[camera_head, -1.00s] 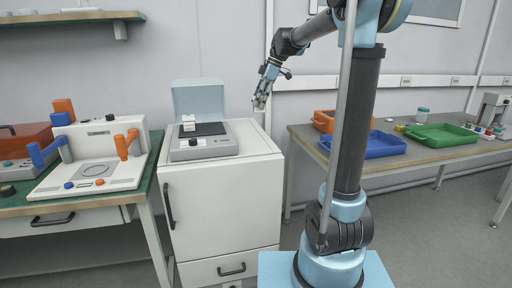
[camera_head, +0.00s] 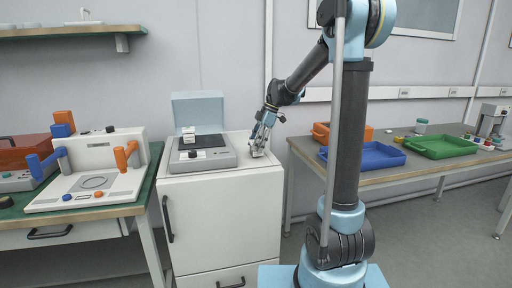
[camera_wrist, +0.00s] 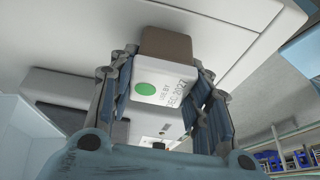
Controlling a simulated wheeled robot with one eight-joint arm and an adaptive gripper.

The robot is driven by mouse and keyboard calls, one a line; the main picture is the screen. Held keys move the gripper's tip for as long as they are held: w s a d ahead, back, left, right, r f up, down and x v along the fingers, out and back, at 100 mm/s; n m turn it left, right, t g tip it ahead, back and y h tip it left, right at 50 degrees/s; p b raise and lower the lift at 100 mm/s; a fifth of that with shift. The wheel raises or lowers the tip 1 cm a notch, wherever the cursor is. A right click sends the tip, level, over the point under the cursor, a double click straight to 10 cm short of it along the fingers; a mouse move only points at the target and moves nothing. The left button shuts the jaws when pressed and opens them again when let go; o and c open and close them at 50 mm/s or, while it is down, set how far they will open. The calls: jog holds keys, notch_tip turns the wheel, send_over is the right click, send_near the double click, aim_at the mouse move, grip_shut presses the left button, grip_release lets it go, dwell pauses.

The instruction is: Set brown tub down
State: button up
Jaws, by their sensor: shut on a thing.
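The brown tub (camera_wrist: 166,46) shows in the wrist view between my fingers, with a white face (camera_wrist: 160,80) bearing a green dot and a "use by" date. My gripper (camera_wrist: 160,88) is shut on it, one finger at each side. In the head view my gripper (camera_head: 260,143) points down at the right part of the white cabinet's top (camera_head: 262,162), to the right of the grey device. The tub is small there and mostly covered by the fingers. I cannot tell whether it touches the top.
A grey device with a raised pale-blue lid (camera_head: 203,157) takes up the left of the cabinet top. A bench with a white machine (camera_head: 92,180) stands left. A table at the right holds orange (camera_head: 325,135), blue (camera_head: 368,155) and green (camera_head: 440,147) trays.

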jog(key=shift+f, duration=0.3)
jog(key=shift+f, duration=0.1)
jog(key=o, duration=1.1)
